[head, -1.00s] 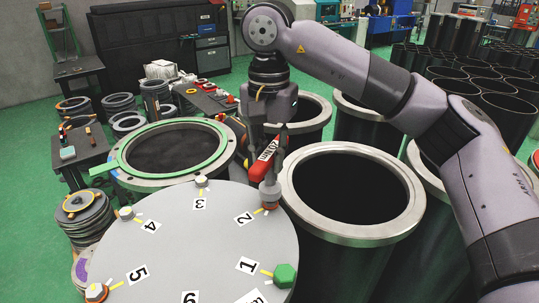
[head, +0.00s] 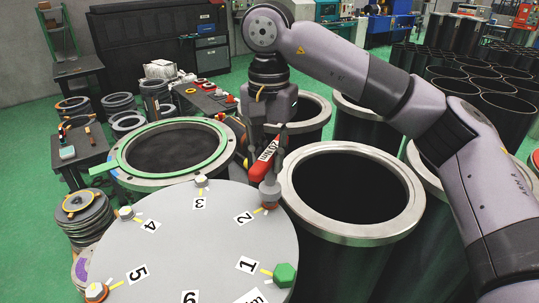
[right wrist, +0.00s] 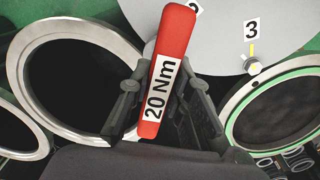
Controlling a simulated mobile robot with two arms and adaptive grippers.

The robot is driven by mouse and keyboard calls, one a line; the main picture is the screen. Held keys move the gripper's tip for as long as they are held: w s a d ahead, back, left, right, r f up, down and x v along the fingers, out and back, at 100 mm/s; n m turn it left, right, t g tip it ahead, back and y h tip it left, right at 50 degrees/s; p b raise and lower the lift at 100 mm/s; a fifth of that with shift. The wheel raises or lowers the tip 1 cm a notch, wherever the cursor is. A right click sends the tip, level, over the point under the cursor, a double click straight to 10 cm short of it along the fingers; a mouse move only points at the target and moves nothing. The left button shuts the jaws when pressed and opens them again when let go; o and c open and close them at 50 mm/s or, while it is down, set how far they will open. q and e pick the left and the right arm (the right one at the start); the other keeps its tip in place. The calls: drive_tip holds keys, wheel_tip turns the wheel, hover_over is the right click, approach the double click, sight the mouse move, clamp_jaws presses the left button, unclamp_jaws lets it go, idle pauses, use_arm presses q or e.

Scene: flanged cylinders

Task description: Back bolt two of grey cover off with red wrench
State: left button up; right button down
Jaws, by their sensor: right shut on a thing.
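The grey cover (head: 185,245) is a round plate with numbered labels beside its bolts. The red wrench (head: 264,166) has a white label reading 20 Nm, readable in the right wrist view (right wrist: 169,50). Its grey head (head: 270,189) sits over bolt two, next to label 2, and mostly hides that bolt. My right gripper (head: 268,140) is shut on the wrench handle, with a finger on each side of it. My left gripper is not in view.
A green-headed bolt (head: 284,274) stands by label 1 and a pale bolt (head: 201,181) by label 3. An open black cylinder (head: 352,190) with a steel flange stands right of the cover. A green-ringed cylinder (head: 172,150) stands behind it. A small table (head: 83,150) is at left.

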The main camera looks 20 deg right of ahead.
drive_tip(key=shift+f+b, duration=0.9)
drive_tip(key=shift+f, duration=0.4)
idle(0.4)
drive_tip(key=shift+f+n, duration=0.1)
drive_tip(key=shift+n, duration=0.6)
drive_tip(key=shift+r+p, duration=2.6)
drive_tip(key=shift+r, duration=0.6)
